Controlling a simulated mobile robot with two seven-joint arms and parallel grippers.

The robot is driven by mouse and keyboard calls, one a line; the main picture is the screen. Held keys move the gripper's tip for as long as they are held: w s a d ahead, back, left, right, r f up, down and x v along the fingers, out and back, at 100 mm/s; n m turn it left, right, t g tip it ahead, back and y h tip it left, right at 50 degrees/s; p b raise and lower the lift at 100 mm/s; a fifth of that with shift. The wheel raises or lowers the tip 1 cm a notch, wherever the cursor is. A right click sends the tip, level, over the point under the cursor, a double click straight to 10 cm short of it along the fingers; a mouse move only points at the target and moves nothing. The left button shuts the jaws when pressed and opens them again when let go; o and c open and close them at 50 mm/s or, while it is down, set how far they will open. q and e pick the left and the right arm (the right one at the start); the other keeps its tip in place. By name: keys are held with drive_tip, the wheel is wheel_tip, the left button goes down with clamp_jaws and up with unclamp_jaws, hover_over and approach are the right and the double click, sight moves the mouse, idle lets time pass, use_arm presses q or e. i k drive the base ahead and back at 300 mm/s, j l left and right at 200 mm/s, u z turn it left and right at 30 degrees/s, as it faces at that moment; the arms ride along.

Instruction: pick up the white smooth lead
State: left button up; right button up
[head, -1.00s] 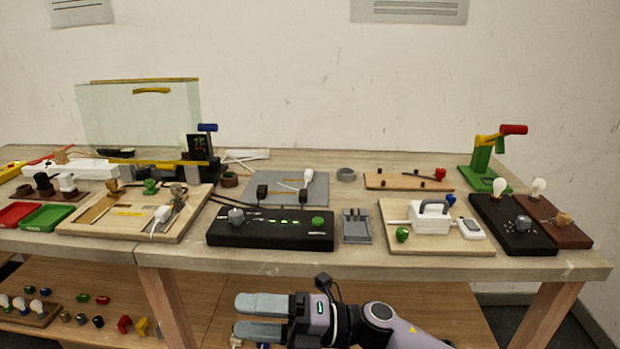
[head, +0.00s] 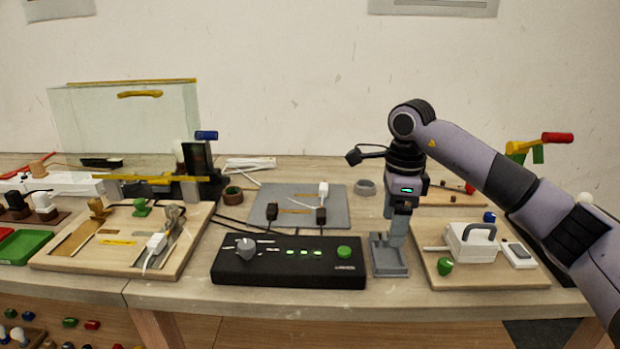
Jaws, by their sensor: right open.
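A white plug with a white cord (head: 323,189) stands at the back right of the grey mat (head: 338,205). Another white plug (head: 157,242) with a white cord lies on the wooden board at the left. I cannot tell from the cords which one is the smooth lead. My right gripper (head: 397,232) points down over the small grey tray (head: 391,268), to the right of the mat and apart from both white plugs. It is open, seen edge-on, and no object shows in it. My left gripper is out of view.
A grey ring (head: 365,187) lies right of the mat. A wooden board with a white handled box (head: 471,242) is right of my gripper.

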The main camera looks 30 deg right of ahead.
sight(324, 186)
drive_tip(key=i, duration=1)
